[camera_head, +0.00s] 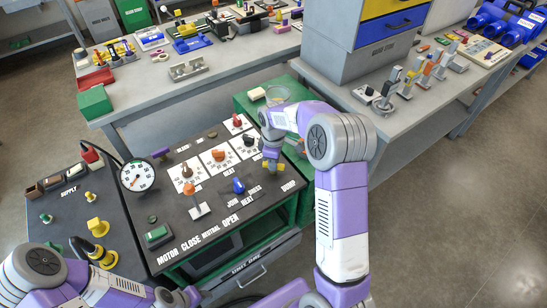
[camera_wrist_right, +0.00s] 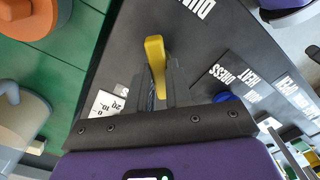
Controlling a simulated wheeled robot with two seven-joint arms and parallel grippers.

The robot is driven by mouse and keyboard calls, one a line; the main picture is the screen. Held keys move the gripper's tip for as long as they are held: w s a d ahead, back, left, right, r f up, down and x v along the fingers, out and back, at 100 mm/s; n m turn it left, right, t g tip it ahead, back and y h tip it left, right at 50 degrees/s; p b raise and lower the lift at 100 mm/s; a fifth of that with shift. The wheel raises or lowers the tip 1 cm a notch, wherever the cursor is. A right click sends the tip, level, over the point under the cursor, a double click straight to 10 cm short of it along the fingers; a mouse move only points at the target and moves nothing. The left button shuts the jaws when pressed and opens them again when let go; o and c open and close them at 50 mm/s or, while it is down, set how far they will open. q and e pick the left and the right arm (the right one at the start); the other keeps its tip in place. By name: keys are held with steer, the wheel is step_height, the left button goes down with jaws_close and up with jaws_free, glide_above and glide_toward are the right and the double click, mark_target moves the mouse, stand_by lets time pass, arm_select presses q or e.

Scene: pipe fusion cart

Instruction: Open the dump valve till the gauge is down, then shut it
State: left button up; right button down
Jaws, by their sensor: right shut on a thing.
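The dump valve's yellow handle (camera_wrist_right: 155,62) stands between the fingers of my right gripper (camera_wrist_right: 161,88) in the right wrist view, beside the partly visible DUMP lettering. In the head view my right gripper (camera_head: 271,158) reaches down over the panel's right side and is shut on this handle, which it mostly hides. The round white gauge (camera_head: 137,176) stands at the panel's left edge; its needle is too small to read surely. My left arm comes in at the bottom left, and its gripper (camera_head: 180,298) is at the bottom edge, its fingers unclear.
The black panel (camera_head: 226,211) holds several knobs and levers, including an orange-topped lever (camera_head: 191,189) and a blue knob (camera_head: 238,186). A supply board (camera_head: 62,211) with yellow fittings lies left. A clear container (camera_head: 277,94) stands behind my right gripper. Benches with tools lie beyond.

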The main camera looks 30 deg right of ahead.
steer(key=m+p, duration=0.1)
steer(key=m, duration=0.3)
steer(key=shift+m+p, duration=0.3)
steer(key=shift+p, duration=0.1)
steer(key=shift+m+p, duration=0.5)
steer(key=shift+m, duration=1.2)
steer(key=c, duration=1)
jaws_free()
steer(key=shift+c, duration=0.2)
step_height(320, 180, up, 8)
steer(key=shift+f+p, duration=0.2)
steer(key=shift+p, duration=0.7)
